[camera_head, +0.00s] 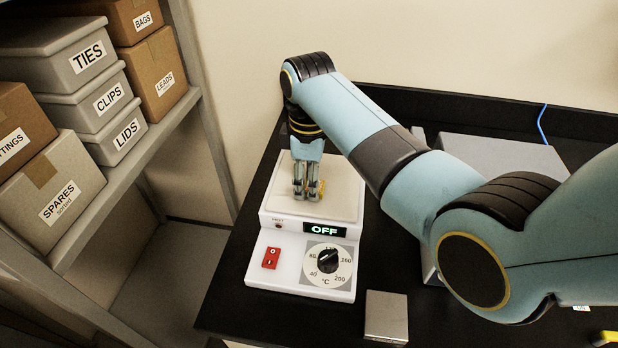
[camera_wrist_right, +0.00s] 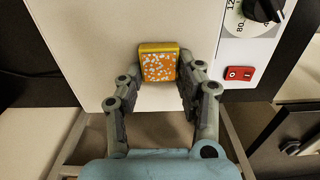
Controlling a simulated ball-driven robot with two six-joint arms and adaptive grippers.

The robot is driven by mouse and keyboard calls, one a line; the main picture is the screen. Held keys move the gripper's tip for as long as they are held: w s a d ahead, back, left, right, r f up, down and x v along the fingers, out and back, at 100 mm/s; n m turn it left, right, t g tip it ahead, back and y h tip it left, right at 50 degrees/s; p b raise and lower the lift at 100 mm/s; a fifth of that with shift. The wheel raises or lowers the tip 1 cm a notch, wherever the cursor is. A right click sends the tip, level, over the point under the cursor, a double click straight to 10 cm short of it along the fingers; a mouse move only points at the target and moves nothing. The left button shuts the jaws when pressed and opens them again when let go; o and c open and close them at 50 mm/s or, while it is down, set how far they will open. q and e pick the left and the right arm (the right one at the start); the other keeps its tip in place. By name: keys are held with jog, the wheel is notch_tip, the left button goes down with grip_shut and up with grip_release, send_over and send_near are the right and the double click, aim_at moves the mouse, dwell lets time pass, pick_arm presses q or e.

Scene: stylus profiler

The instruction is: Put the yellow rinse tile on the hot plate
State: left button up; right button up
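The yellow rinse tile (camera_wrist_right: 158,64), with an orange white-flecked face and yellow rim, lies between the fingertips of my right gripper (camera_wrist_right: 160,72) in the right wrist view. The fingers are closed up to its two sides. My left gripper is not in view.
The hot plate's front has a dial (camera_head: 329,264), a red switch (camera_head: 271,257) and a display reading OFF (camera_head: 324,229). A small grey block (camera_head: 386,316) stands in front, and a larger grey box (camera_head: 500,155) to the right. Shelves with labelled boxes (camera_head: 90,60) are at left.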

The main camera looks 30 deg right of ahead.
jog(key=o, duration=0.4)
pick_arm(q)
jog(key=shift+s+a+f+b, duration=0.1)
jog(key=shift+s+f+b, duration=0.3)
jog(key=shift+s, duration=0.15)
pick_arm(e)
notch_tip(320, 180, up, 12)
jog(key=shift+r, duration=0.15)
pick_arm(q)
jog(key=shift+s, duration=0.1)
pick_arm(e)
jog(key=shift+s, duration=0.1)
